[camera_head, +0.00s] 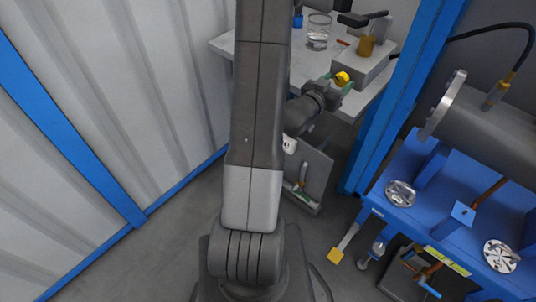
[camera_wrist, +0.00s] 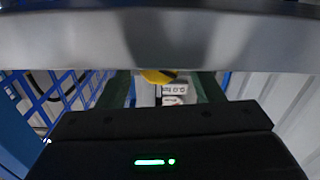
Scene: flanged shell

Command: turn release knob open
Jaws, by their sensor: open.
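A yellow knob (camera_head: 342,77), which looks like the release knob, is at the near left end of a grey box (camera_head: 371,66) on the white table. My gripper (camera_head: 337,83) is at the knob, with its green fingers apart. In the wrist view the yellow knob (camera_wrist: 158,76) shows between the two dark green fingers of my gripper (camera_wrist: 162,90), with a visible gap on each side. A grey metal edge hides the upper part of that view. I cannot tell how the knob is turned.
A glass of water (camera_head: 318,32) and a brass cylinder (camera_head: 366,46) stand close by on the table (camera_head: 222,44). A blue post (camera_head: 383,110) rises right of my arm. A blue bench (camera_head: 425,210) carries a large grey flanged shell (camera_head: 485,125). A grey box (camera_head: 312,172) is below the table.

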